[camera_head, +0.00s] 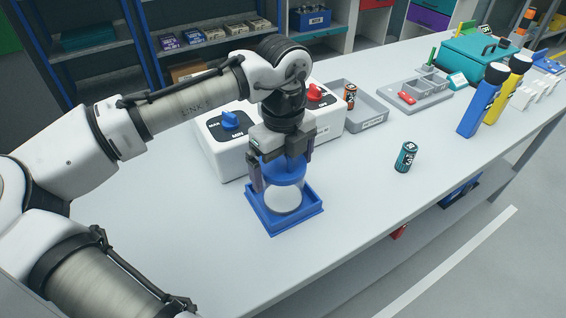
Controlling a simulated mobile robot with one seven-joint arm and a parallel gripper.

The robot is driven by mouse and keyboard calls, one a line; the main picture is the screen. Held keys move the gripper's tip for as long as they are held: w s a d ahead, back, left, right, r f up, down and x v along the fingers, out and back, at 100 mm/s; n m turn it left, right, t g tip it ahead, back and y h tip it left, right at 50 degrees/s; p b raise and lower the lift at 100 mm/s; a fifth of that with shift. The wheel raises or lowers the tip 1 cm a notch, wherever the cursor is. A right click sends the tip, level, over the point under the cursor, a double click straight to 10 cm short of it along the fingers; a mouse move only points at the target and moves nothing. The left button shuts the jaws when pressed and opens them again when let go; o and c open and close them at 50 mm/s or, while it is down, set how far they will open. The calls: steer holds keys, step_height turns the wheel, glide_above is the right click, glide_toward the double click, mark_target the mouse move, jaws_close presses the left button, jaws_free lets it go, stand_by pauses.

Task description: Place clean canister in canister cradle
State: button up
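The canister (284,196) has a clear body with a pale bottom and a blue top. It stands upright inside the square blue canister cradle (288,226) on the bench. My gripper (283,172) points down over it, with one finger on each side of the blue top. The fingers are very close to the top, but I cannot tell whether they press on it. The far side of the canister and the back of the cradle are partly hidden by my gripper.
White control boxes with a blue knob (230,119) and a red knob (315,92) stand close behind the cradle. A grey tray (372,121) holds an orange battery. A teal battery (405,157) stands alone to the right. The bench front is clear.

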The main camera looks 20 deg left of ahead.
step_height(320, 180, up, 12)
steer(key=shift+r+b, duration=0.2)
steer(key=shift+b, duration=0.5)
stand_by(0.9)
